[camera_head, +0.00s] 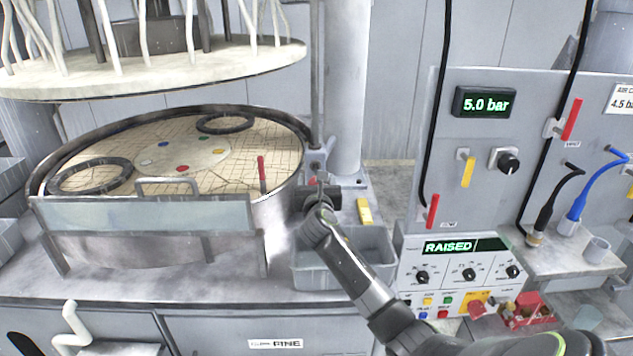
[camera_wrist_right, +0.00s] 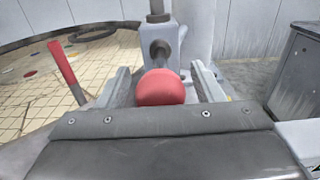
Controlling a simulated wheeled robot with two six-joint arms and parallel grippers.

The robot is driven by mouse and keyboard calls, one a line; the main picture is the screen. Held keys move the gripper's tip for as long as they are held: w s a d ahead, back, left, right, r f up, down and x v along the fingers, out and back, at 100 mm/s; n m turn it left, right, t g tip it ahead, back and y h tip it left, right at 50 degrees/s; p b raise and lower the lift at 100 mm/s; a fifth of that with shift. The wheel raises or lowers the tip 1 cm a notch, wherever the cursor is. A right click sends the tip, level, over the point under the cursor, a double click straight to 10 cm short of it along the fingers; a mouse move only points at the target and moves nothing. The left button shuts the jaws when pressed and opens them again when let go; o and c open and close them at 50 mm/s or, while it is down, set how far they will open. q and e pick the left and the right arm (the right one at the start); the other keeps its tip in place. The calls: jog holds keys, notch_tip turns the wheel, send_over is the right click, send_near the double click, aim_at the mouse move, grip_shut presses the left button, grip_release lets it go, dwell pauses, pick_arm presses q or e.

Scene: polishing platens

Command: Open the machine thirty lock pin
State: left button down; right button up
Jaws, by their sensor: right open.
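The lock pin's round red knob (camera_wrist_right: 160,88) sits on a dark shaft in a grey bracket (camera_wrist_right: 158,35), in the right wrist view. My right gripper (camera_head: 318,188) is open at the platen machine's right rim in the head view. In the wrist view its two fingers stand on either side of the knob, with a gap visible beside it; the lower part of the knob is hidden by the gripper body. In the head view the gripper mostly hides the knob. My left gripper is not in view.
The control panel (camera_head: 460,270) reads RAISED. The raised upper plate (camera_head: 150,72) hangs above.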

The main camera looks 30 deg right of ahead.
jog(key=shift+s, duration=0.1)
jog(key=shift+s+a, duration=0.2)
jog(key=shift+s, duration=0.05)
jog(key=b+v, duration=0.3)
jog(key=v, duration=1.3)
jog(key=shift+s+a, duration=0.25)
